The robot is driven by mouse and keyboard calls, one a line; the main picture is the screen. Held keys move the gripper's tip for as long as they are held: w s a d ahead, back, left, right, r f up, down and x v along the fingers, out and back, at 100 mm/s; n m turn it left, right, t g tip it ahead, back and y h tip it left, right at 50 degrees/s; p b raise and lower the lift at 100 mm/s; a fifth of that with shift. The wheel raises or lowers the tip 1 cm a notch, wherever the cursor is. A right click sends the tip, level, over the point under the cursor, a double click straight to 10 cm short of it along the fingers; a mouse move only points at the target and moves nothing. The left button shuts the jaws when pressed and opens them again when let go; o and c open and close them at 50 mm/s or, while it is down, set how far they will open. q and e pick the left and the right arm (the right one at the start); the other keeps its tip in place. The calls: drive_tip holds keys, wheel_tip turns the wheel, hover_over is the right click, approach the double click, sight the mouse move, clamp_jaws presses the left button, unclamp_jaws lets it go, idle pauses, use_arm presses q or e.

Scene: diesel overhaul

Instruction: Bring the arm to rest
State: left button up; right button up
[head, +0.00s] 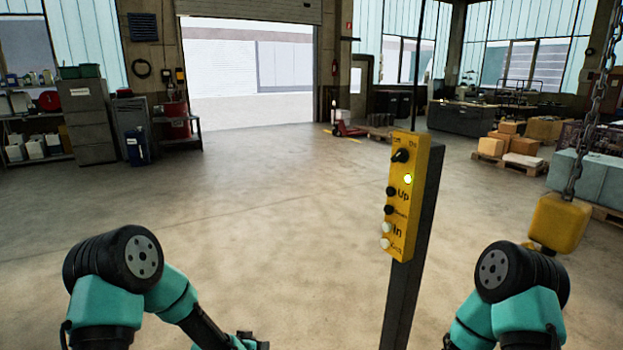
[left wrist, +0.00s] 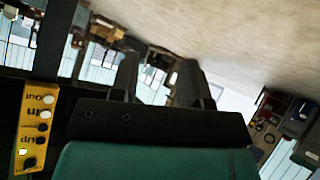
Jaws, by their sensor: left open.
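My left arm comes in at the lower left of the head view, bent, with its gripper (head: 245,343) at the bottom edge, partly cut off. In the left wrist view the two dark fingers of this gripper (left wrist: 160,75) stand apart with nothing between them. My right arm is bent at the lower right of the head view. Only a small dark bit near its end shows at the bottom edge, too little to tell its jaws.
A yellow control box (head: 402,225) with a lit green lamp stands on a dark post between my arms; it also shows in the left wrist view (left wrist: 36,128). A yellow block (head: 560,222) hangs on a chain at right. Open floor (head: 270,200) lies ahead.

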use_arm(q)
drive_tip(key=s+a+f+n+g+y, duration=0.1)
drive_tip(key=s+a+f+n+g, duration=0.1)
drive_tip(key=s, duration=0.7)
drive_tip(key=s+a+f+n+g, duration=0.1)
drive_tip(key=s+a+f+g, duration=0.1)
drive_tip(key=s+f, duration=0.3)
drive_tip(key=s+a+f+n+g+y, duration=0.1)
drive_tip(key=s+a+f+n+g, duration=0.1)
drive_tip(key=s, duration=1.1)
drive_tip(key=shift+a+f+n+g+y, duration=0.15)
drive_tip(key=shift+f+n+g+y, duration=0.15)
drive_tip(key=shift+f+g, duration=0.4)
drive_tip(key=shift+w, duration=0.15)
